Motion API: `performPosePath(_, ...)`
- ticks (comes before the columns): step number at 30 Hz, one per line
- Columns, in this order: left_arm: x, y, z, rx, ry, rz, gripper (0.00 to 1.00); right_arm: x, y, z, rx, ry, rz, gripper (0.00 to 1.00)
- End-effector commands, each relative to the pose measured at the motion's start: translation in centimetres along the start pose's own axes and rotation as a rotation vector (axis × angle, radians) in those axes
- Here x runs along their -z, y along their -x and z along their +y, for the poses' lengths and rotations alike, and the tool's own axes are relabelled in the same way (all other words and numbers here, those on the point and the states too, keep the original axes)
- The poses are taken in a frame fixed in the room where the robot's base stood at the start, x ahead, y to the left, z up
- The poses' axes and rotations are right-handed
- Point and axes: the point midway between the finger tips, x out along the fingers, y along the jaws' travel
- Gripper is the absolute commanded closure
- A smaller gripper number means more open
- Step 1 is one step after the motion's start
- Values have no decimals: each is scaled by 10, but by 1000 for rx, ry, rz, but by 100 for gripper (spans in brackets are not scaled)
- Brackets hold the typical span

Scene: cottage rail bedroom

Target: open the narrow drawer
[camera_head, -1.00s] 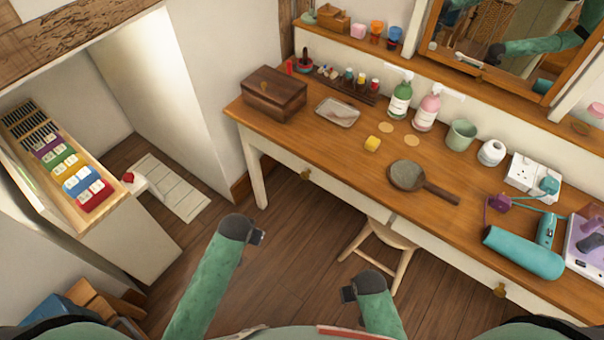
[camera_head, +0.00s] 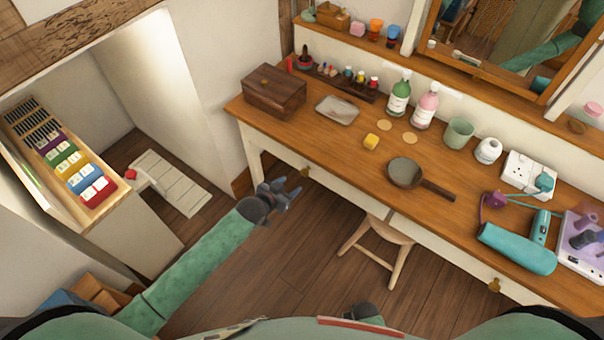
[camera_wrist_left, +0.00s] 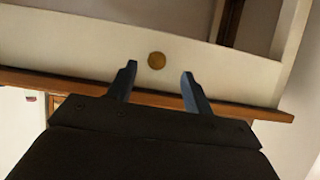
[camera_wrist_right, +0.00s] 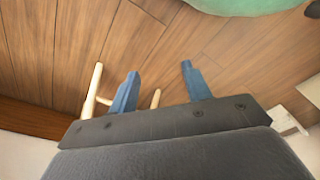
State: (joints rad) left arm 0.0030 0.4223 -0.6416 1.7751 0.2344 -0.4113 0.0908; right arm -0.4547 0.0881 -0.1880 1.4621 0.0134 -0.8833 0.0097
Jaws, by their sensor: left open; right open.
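The dressing table (camera_head: 330,147) has white drawer fronts under its wooden top. The left drawer front (camera_head: 345,188) has a round brass knob (camera_head: 305,172) and looks shut. In the left wrist view the knob (camera_wrist_left: 156,60) shows ahead, between the lines of the two fingers and apart from them. My left gripper (camera_head: 291,190) is open and empty, in front of that drawer near the knob. A second drawer front to the right has its own knob (camera_head: 494,285). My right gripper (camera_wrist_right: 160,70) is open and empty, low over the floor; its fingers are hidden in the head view.
A wooden stool (camera_head: 378,243) stands partly under the table. A wooden box (camera_head: 274,91), hand mirror (camera_head: 405,173), bottles and a teal hair dryer (camera_head: 515,247) are on top. A white shelf unit with coloured cards stands left.

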Motion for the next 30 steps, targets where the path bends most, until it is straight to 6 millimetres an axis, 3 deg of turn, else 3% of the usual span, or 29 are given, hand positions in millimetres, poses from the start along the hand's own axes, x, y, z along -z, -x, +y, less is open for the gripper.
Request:
performPosePath(4, 12, 0, 1, -7, 15, 65, 49, 7, 1, 0, 1, -1, 32, 51)
performPosePath(11, 12, -10, 1, -7, 21, 71, 49, 13, 13, -4, 6, -4, 30, 51)
performPosePath(30, 16, -59, 2, -7, 21, 71, 49, 53, 112, -21, 33, -12, 14, 51)
